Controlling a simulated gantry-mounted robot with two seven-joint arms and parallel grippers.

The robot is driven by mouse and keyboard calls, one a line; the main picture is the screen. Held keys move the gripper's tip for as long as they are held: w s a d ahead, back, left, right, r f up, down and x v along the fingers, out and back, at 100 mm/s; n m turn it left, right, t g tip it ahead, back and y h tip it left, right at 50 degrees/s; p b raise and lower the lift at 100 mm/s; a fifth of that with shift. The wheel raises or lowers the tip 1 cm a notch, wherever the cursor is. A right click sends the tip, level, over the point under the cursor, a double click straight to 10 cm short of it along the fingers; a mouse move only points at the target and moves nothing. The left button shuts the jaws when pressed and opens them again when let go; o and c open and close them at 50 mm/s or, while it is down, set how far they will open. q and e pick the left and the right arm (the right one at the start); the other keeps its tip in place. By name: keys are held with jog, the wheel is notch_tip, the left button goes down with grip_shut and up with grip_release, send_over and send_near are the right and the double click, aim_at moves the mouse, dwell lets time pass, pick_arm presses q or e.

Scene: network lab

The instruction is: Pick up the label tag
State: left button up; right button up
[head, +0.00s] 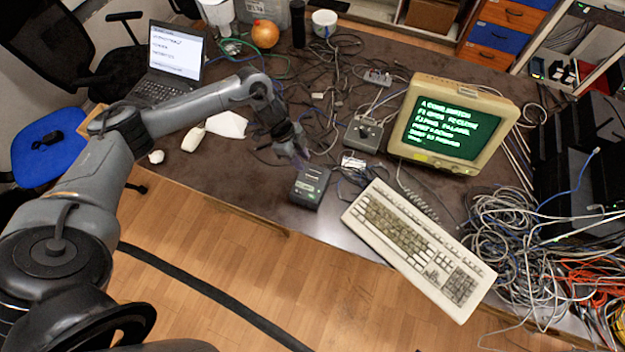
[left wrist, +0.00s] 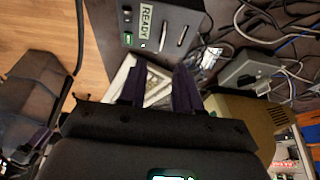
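A small white tag (head: 353,162), which looks like the label tag, lies among the dark cables between the label printer (head: 310,186) and the monitor. It also shows as a white patch among cables in the left wrist view (left wrist: 211,57). The dark printer shows a green READY screen in the left wrist view (left wrist: 150,22). My left gripper (head: 299,158) is above the table just behind the printer, to the left of the tag and apart from it. In the left wrist view its two dark fingers (left wrist: 162,75) are spread with nothing between them. My right gripper is not in view.
A beige keyboard (head: 415,245) lies in front of the tag. A grey control box (head: 364,135) and a beige monitor (head: 455,122) stand behind it. Loose cables (head: 335,80) cover the back of the table, and a cable heap (head: 510,240) lies at right.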

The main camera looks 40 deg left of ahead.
aim_at(312, 176)
pick_arm(q)
jog(key=x, duration=0.3)
jog(key=shift+d+f, duration=0.2)
jog(key=shift+f, duration=0.1)
jog(key=shift+a+x, duration=0.2)
jog(key=shift+x, duration=1.15)
jog(key=shift+a+x, duration=0.15)
jog(key=shift+x, duration=1.2)
jog(key=shift+f, duration=0.1)
grip_shut()
